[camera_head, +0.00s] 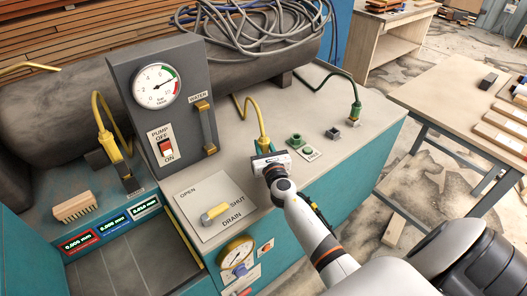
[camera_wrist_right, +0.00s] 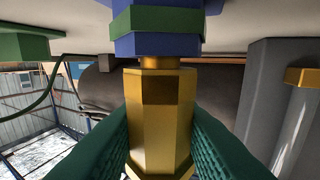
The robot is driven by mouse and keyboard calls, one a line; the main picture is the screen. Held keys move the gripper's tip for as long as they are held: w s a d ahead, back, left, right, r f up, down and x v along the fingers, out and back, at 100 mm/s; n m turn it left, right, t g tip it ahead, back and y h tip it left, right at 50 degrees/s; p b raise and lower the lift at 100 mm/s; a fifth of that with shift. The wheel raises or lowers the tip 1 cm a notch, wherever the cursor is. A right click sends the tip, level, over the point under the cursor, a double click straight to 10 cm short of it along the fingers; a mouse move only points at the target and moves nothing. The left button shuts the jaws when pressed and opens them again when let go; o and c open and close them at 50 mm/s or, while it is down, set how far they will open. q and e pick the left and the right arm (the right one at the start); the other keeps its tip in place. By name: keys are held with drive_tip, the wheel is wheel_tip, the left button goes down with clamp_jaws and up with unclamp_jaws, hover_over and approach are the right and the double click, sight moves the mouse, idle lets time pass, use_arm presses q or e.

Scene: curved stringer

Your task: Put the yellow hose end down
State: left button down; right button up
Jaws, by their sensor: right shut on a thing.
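The yellow hose end (camera_head: 263,143) is at the middle of the console top in the head view, with its yellow hose bending back towards the tank. My right gripper (camera_head: 267,161) is shut on it. In the right wrist view the hose end is a brass-coloured body (camera_wrist_right: 160,110) between green finger pads (camera_wrist_right: 160,145). A blue six-sided piece with a green band (camera_wrist_right: 157,22) lines up with its narrow neck. The head view hides this joint behind the gripper, so I cannot tell whether the end is seated. My left gripper is not in view.
A green socket (camera_head: 296,141) and a green button (camera_head: 308,151) sit right of the gripper. The gauge panel (camera_head: 185,75) stands to the left, with the drain lever (camera_head: 214,213) in front. A green hose end (camera_head: 354,112) stands at the right.

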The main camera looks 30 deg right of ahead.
drive_tip(key=shift+f, duration=0.15)
drive_tip(key=o, duration=1)
drive_tip(key=shift+o, duration=0.3)
drive_tip(key=shift+s+r, duration=0.2)
drive_tip(key=v, duration=1.1)
drive_tip(key=shift+s+a, duration=0.1)
drive_tip(key=shift+s, duration=0.2)
